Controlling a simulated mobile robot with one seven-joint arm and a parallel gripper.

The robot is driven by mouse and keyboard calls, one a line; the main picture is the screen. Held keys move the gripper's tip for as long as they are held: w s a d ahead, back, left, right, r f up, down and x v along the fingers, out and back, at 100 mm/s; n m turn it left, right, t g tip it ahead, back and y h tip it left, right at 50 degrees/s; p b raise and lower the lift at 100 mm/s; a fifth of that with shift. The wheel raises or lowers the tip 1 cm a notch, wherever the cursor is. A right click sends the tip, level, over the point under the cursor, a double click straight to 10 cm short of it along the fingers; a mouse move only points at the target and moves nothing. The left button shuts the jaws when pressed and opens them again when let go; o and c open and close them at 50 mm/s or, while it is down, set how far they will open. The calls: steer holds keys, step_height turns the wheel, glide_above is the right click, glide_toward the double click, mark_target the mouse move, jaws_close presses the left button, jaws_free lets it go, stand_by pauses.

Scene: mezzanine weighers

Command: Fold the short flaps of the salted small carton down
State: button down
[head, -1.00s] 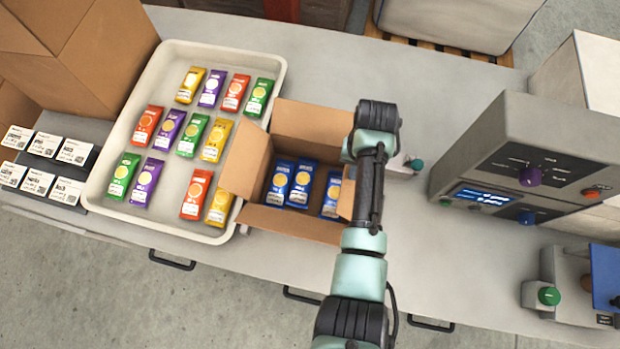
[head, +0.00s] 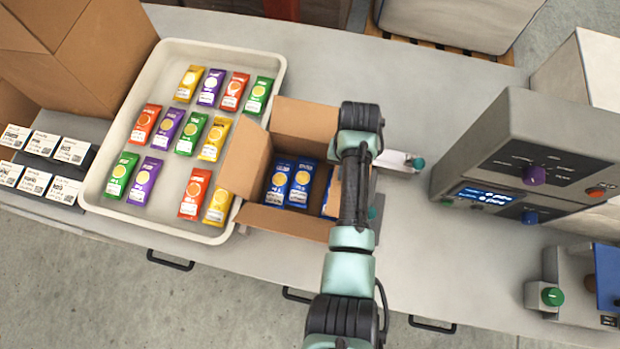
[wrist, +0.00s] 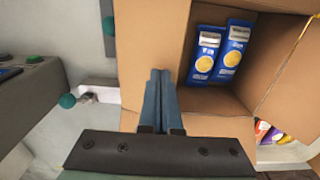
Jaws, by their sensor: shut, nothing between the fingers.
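The small carton (head: 285,222) stands open on the bench with blue packets (head: 300,184) inside. Its left flap (head: 245,160) and near flap stand out from the opening, and the far flap (head: 305,120) stands up. My arm hides most of its right side. In the wrist view, two blue packets (wrist: 217,52) lie inside the carton. My gripper (wrist: 160,74) is shut and empty, in front of the brown flap (wrist: 148,35) on that view's left side. I cannot tell whether the fingertips touch the cardboard.
A white tray (head: 98,190) of several coloured packets stands close on the carton's left. A grey weigher (head: 535,150) stands to the right, with bare bench (head: 450,90) between. A small fixture with a green knob (head: 417,163) sits just right of the carton.

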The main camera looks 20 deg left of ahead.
steer(key=shift+a+f+b, duration=0.35)
steer(key=shift+f+b, duration=0.1)
steer(key=shift+f, duration=0.15)
steer(key=shift+a+f+b, duration=0.3)
steer(key=shift+f+b, duration=0.15)
steer(key=shift+f, duration=0.3)
steer(key=shift+f+b, duration=0.3)
steer(key=shift+b, duration=0.05)
step_height(320, 180, up, 8)
steer(key=p, duration=0.7)
steer(key=shift+f+p, duration=0.15)
steer(key=shift+p, duration=0.15)
steer(key=shift+r, duration=0.75)
